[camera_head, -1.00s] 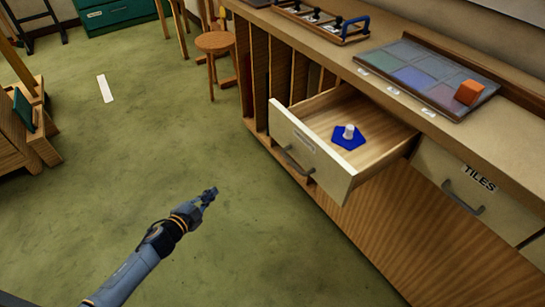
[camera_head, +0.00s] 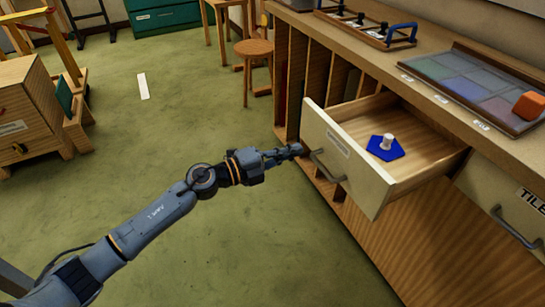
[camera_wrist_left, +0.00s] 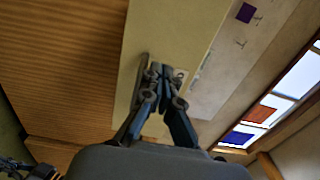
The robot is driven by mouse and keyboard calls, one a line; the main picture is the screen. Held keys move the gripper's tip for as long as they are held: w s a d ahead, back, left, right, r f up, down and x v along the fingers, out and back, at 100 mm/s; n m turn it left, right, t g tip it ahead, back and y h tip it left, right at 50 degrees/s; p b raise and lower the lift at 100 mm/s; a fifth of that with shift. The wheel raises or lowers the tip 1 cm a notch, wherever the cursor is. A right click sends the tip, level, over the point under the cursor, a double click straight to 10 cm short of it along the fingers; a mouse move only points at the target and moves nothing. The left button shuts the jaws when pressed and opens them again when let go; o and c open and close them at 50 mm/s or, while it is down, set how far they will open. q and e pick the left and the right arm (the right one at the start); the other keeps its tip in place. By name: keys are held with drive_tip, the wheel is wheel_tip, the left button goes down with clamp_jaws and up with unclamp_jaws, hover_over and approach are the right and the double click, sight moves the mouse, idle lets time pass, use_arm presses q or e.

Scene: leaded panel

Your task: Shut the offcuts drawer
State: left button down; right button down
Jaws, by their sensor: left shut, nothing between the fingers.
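The offcuts drawer (camera_head: 345,170) stands open from the bench, its cream front carrying a grey handle (camera_head: 326,166) and a small label too small to read. A blue hexagonal piece with a white knob (camera_head: 386,146) lies inside on the drawer floor. My left gripper (camera_head: 298,150) is shut and empty, its tips close to the left part of the drawer front, near the handle. In the left wrist view the closed fingertips (camera_wrist_left: 161,72) show against the cream drawer front (camera_wrist_left: 165,30); I cannot tell whether they touch it.
The bench top (camera_head: 400,65) holds a tray of coloured panes with an orange block (camera_head: 529,105) and a rack with a blue handle. A shut TILES drawer (camera_head: 500,205) is to the right. A stool (camera_head: 254,50) stands behind; the green floor is open.

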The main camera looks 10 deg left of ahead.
sight(320, 141)
use_arm(q)
drive_tip(key=x, duration=0.4)
drive_tip(key=shift+w+d, duration=0.1)
drive_tip(key=shift+d, duration=0.05)
drive_tip(key=shift+w+d, duration=0.3)
drive_tip(key=shift+d, duration=0.15)
use_arm(e)
drive_tip(key=shift+w+r, duration=0.1)
drive_tip(key=shift+r, duration=0.8)
drive_tip(key=shift+s+f, duration=0.1)
drive_tip(key=shift+s, duration=0.1)
use_arm(q)
drive_tip(key=shift+d, duration=0.1)
